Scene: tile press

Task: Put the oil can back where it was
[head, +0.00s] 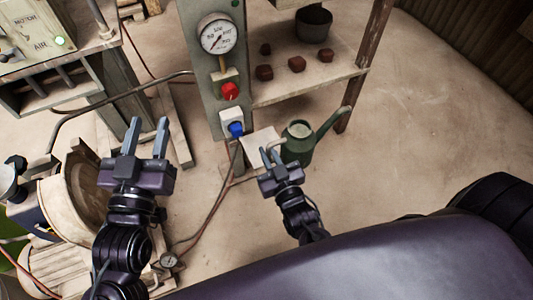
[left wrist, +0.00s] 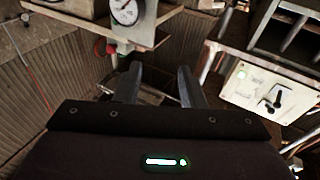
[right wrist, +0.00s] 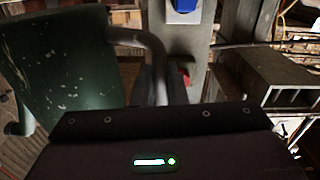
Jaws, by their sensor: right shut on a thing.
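The oil can (head: 299,148) is dark green with a long spout pointing up to the right in the head view. My right gripper (head: 270,158) is shut on its handle, at the can's left side. In the right wrist view the can's scuffed green body (right wrist: 60,75) fills the left, and its grey curved handle (right wrist: 150,45) runs down between my fingers. The can looks upright; I cannot tell whether its base touches anything. My left gripper (head: 146,140) is open and empty, left of the press column; its two fingers (left wrist: 157,88) stand apart in the left wrist view.
The press column (head: 205,75) carries a gauge (head: 218,35), a red knob (head: 231,91) and a blue knob (head: 236,129). A white sheet (head: 262,140) lies beside the can. A shelf (head: 325,80) behind holds several brown lumps and a dark pot (head: 314,24). The floor at right is clear.

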